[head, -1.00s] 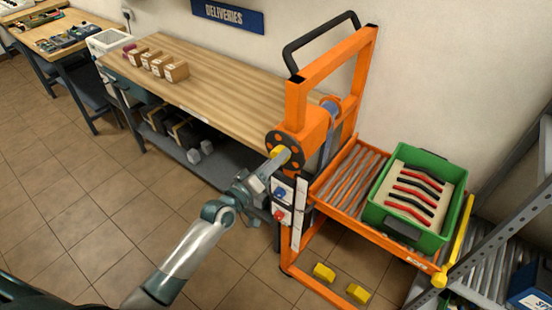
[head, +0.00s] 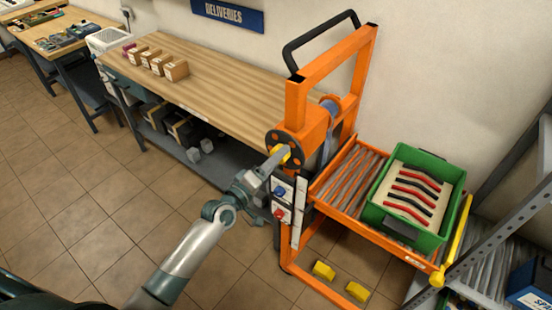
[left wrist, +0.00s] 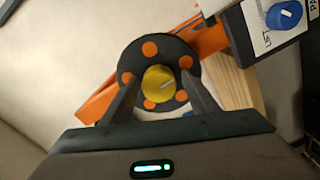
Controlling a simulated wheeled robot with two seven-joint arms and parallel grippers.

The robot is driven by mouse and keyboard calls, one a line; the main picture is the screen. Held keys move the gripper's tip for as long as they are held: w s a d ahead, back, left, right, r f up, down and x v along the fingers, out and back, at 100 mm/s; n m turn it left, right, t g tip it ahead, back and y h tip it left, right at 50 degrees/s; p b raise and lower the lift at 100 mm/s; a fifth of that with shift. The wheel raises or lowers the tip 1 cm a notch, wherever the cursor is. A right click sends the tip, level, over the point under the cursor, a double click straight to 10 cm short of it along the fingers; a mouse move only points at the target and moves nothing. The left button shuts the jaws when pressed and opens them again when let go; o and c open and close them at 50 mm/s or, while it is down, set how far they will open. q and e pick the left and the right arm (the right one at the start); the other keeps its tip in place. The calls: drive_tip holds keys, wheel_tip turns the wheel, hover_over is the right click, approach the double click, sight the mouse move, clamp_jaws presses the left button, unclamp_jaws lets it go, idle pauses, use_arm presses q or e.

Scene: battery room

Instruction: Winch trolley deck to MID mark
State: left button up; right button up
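The orange winch trolley (head: 337,58) stands against the wall at the right end of the bench. Its roller deck (head: 343,178) carries a green crate (head: 377,216) with red and black bent parts. My left gripper (head: 279,160) is at the black winch disc with orange dots, which also shows in the left wrist view (left wrist: 126,60). My right gripper is not in view.
A blue knob (head: 280,190) and a red knob (head: 279,213) sit on the panel below the disc. Yellow blocks (head: 324,271) lie on the floor by the trolley. A wooden bench (head: 220,85) with small boxes stands behind; a metal rack (head: 500,235) is close on the right.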

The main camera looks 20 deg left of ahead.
use_arm(q)
drive_tip(key=shift+a+r, duration=0.1)
idle(0.3)
drive_tip(key=b+v, duration=0.5)
drive_tip(key=v, duration=1.2)
drive_tip(key=shift+s+b, duration=0.15)
drive_tip(key=shift+b, duration=0.15)
drive_tip(key=m+b, duration=0.1)
drive_tip(key=m, duration=0.4)
drive_tip(key=m+b, duration=0.1)
drive_tip(key=m, duration=0.4)
drive_tip(key=m+b, duration=0.1)
drive_tip(key=m, duration=0.4)
drive_tip(key=shift+w+b, duration=0.4)
drive_tip(key=shift+w, duration=0.1)
